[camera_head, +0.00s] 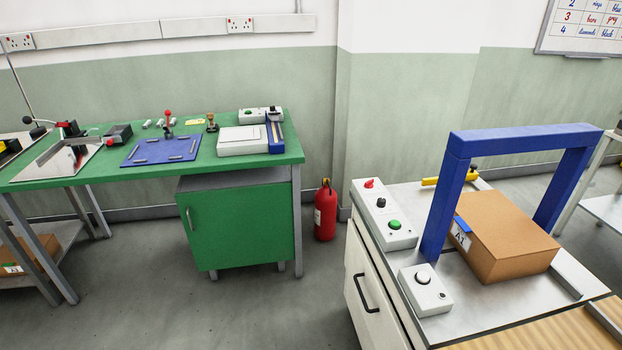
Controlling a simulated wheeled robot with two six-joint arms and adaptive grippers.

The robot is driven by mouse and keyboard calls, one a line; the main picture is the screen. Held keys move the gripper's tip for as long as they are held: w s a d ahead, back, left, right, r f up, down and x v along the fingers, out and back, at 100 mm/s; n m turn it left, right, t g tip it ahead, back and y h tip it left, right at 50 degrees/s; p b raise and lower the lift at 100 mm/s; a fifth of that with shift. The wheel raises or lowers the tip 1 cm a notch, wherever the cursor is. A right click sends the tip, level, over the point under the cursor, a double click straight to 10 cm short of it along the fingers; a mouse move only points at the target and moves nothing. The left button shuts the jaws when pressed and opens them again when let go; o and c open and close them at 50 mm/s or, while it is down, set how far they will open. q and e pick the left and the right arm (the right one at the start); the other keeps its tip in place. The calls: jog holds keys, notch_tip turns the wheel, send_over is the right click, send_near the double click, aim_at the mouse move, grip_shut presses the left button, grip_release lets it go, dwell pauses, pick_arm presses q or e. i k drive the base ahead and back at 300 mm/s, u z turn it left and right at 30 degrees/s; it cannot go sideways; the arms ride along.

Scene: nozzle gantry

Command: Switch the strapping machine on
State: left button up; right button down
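The strapping machine stands at the right in the head view, a white cabinet with a grey metal top (470,300) and a blue arch (525,138) over it. A white control box (385,216) lies along its left edge, with a red switch (369,183) at the far end, a black knob (381,202) in the middle and a green button (394,225) at the near end. A second white box (426,291) with a round white-topped button (423,278) sits nearer. Which way the red switch is set is too small to tell. Neither of my grippers is in view.
A cardboard box (504,236) with a label lies under the arch. A yellow-handled tool (449,180) lies behind it. A green workbench (215,164) with tools stands at the left. A red fire extinguisher (325,210) stands between them. The floor in front is clear.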

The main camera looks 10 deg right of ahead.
aim_at(368, 184)
jog(key=u, duration=0.25)
jog(key=i, duration=2.8)
jog(key=z, duration=1.6)
